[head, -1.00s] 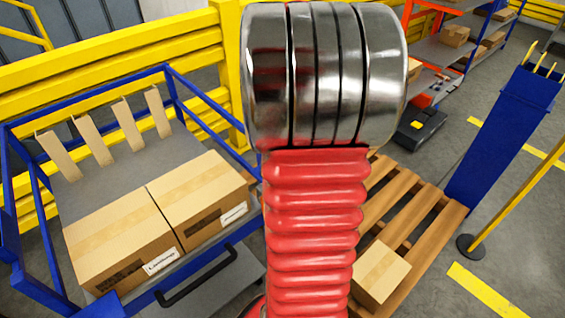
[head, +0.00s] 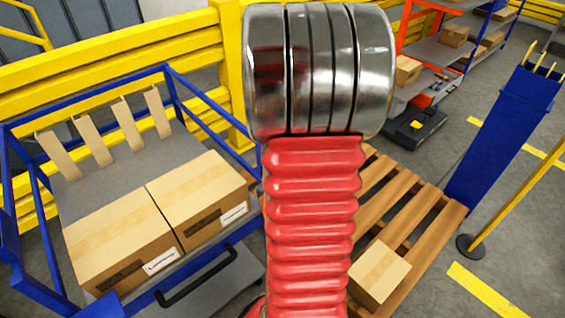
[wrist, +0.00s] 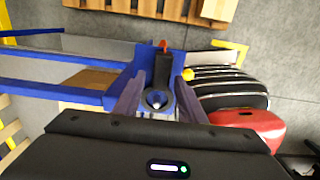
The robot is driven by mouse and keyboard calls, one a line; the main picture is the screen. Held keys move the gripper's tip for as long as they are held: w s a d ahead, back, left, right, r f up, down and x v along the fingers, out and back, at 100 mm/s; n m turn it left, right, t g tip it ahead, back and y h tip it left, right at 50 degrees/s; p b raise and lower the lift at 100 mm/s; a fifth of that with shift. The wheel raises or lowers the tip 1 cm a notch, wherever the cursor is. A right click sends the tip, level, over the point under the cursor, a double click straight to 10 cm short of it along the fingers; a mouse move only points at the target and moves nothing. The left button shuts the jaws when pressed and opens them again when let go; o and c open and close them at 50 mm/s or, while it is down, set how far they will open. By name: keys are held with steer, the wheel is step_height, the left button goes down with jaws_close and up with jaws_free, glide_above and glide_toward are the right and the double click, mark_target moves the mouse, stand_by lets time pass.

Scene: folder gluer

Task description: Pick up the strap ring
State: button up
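In the wrist view, a dark ring with a pale centre, which looks like the strap ring (wrist: 157,111), shows below a black upright piece with a red tip (wrist: 163,46). A blue panel (wrist: 118,92) is behind it. My gripper (wrist: 160,85) has its two grey fingers apart, one on each side of the ring. I cannot tell whether either finger touches it. In the head view my own red and chrome arm fills the middle, and neither the gripper nor the ring shows there.
A blue cart (head: 186,74) with two cardboard boxes (head: 120,240) and several cardboard strips stands at left. A wooden pallet (head: 428,213) with a small box (head: 379,272) lies right of my arm. A yellow barrier (head: 120,75) runs behind. A blue stand (head: 508,130) is at right.

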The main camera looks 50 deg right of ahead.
jaws_close()
steer(key=shift+r, duration=0.1)
stand_by(0.3)
step_height(320, 180, up, 10)
stand_by(0.5)
stand_by(0.4)
